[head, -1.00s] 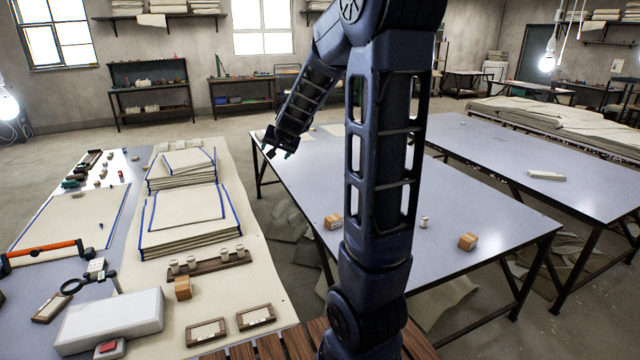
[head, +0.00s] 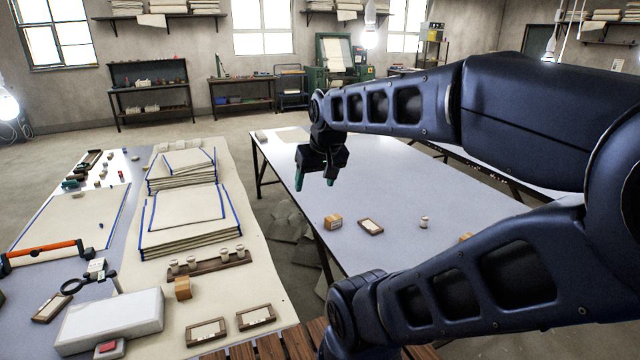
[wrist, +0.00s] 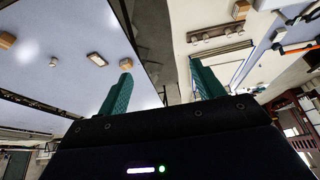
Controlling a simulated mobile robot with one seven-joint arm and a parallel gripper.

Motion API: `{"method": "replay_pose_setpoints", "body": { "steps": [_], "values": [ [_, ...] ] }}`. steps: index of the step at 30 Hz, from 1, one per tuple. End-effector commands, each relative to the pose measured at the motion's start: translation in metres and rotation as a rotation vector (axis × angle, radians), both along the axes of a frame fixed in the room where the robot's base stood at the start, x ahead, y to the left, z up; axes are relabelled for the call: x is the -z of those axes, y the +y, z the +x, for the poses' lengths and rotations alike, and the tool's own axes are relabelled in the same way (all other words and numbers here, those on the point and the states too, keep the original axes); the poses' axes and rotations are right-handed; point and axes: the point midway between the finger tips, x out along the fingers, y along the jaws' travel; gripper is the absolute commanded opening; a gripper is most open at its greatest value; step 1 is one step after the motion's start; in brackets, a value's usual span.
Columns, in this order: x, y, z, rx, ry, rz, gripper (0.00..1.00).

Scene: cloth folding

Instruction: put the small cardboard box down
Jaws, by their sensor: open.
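A small cardboard box (head: 334,222) rests on the pale blue-grey table (head: 390,180), near its left edge. In the wrist view this box (wrist: 126,64) shows just beyond the tip of the left finger. My gripper (head: 312,182) is above the table's left edge, higher than the box and apart from it. Its green fingers are spread with nothing between them, as the wrist view (wrist: 163,82) also shows. A third box (head: 183,288) stands on the left table; I cannot tell which one the task means.
A framed tag (head: 371,227) and a small white spool (head: 424,222) lie right of the first box. The left table carries cloth stacks (head: 190,225), a peg rack (head: 208,263) and a white case (head: 109,320). The far middle of the pale table is clear.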

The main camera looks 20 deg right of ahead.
Motion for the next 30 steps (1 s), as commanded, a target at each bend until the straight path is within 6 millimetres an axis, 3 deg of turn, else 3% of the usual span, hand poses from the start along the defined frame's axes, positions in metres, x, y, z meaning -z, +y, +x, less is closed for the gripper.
{"method": "replay_pose_setpoints", "body": {
  "steps": [5,19,23,30],
  "values": [
    [0.003,-0.004,-0.016,-0.001,0.019,-0.029,0.71],
    [0.003,-0.005,-0.014,0.002,0.022,-0.026,0.71],
    [0.004,-0.007,-0.001,0.028,0.036,-0.001,0.71],
    [0.014,-0.018,0.049,0.152,0.087,0.082,0.71]
  ]
}}
